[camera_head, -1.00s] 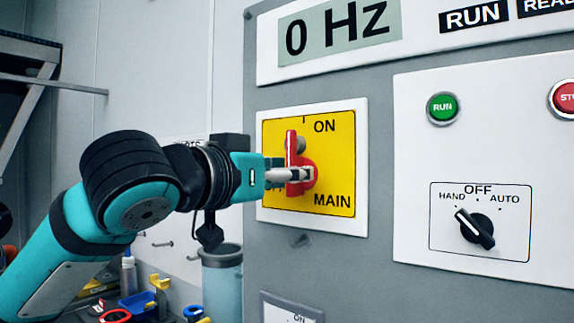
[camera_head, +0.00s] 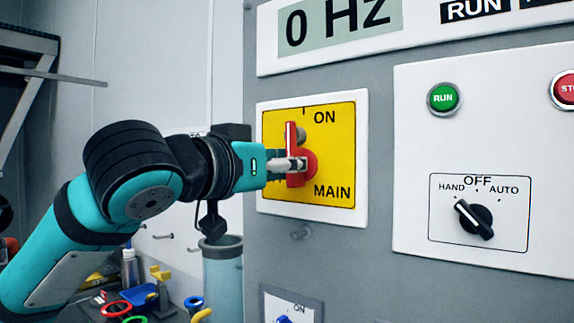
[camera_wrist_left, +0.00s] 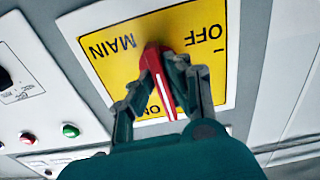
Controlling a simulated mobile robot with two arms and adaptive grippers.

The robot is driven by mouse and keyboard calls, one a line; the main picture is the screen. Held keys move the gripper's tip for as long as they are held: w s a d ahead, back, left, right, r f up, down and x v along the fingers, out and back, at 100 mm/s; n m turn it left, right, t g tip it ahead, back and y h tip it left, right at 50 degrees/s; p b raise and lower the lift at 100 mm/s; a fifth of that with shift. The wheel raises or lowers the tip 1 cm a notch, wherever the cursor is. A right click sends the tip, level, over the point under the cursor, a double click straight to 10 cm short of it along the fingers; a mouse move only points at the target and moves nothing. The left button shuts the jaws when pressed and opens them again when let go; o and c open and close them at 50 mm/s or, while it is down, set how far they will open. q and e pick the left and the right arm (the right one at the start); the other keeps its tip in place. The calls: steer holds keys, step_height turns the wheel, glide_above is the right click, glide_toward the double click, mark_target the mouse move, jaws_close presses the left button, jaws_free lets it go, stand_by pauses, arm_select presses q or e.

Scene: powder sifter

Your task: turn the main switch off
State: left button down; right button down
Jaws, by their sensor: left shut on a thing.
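The main switch has a red rotary handle (camera_head: 291,140) on a yellow plate (camera_head: 335,150) marked ON and MAIN. The handle stands upright, its long end up toward the mark beside ON. My left gripper (camera_head: 300,164) reaches in from the left and is shut on the handle. It hides the plate's left middle. In the left wrist view the plate (camera_wrist_left: 115,70) appears turned over, with MAIN and OFF legible. My right gripper is not in view.
Right of the switch, a panel carries a green RUN button (camera_head: 443,98), a red button (camera_head: 565,90) and a HAND/OFF/AUTO selector (camera_head: 474,219). The display (camera_head: 340,22) above reads 0 Hz. Cluttered small items (camera_head: 140,295) and a bluish cylinder (camera_head: 222,265) stand lower left.

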arm_select(q)
steer(key=shift+f+n+b, duration=0.15)
steer(key=shift+n+b, duration=2.6)
steer(key=shift+n, duration=6.15)
steer(key=shift+w+a, duration=0.1)
steer(key=c, duration=1.3)
jaws_free()
steer(key=shift+c, duration=0.2)
